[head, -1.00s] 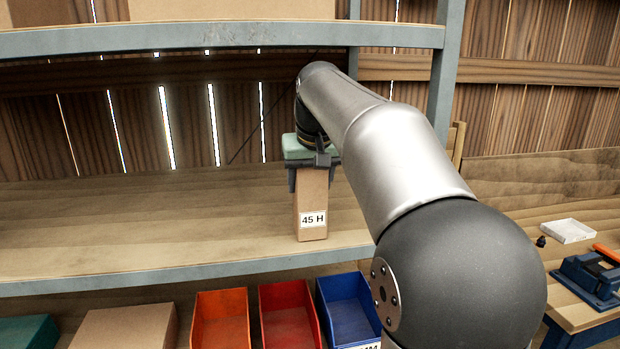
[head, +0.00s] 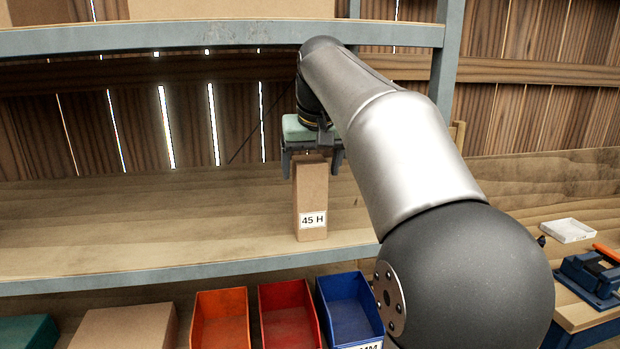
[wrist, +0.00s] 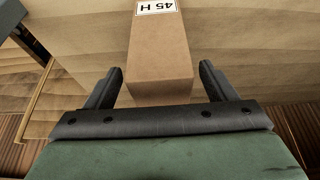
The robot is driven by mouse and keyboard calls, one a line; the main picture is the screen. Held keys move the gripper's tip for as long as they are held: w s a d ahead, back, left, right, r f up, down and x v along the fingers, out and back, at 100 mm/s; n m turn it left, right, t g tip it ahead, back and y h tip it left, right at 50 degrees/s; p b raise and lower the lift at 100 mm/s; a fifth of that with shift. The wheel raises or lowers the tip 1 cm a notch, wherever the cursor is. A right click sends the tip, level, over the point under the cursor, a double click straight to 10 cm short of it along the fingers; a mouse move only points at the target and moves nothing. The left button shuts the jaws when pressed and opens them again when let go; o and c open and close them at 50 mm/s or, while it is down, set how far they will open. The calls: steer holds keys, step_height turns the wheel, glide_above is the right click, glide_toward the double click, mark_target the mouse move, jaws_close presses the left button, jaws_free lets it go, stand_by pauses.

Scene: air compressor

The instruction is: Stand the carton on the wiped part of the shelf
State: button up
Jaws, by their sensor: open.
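The carton (head: 311,190) is a tall brown box with a white "45 H" label. It stands upright on the wooden shelf (head: 150,225), near the front edge and toward the right end. In the wrist view the carton (wrist: 160,60) lies beyond and between the open fingertips of my gripper (wrist: 161,85), with clear gaps on both sides. I cannot make out which part of the shelf is wiped.
An upper shelf beam (head: 200,38) crosses above my arm, and a grey post (head: 444,80) stands to the right. Orange (head: 221,315), red (head: 288,310) and blue (head: 348,305) bins sit below the shelf. The shelf left of the carton is clear.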

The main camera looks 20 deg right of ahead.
steer(key=v, duration=0.8)
steer(key=s+a+f+g, duration=0.1)
steer(key=s+f, duration=0.7)
steer(key=f, duration=0.4)
steer(key=s+a+f+g, duration=0.1)
steer(key=s+a+f, duration=0.1)
steer(key=s+f, duration=0.7)
steer(key=s+a+f+n+g, duration=0.1)
steer(key=s+f, duration=0.7)
steer(key=f, duration=0.8)
steer(key=shift+s+a+f+y+b, duration=0.25)
steer(key=shift+a+f+y+b, duration=0.1)
steer(key=shift+a, duration=0.3)
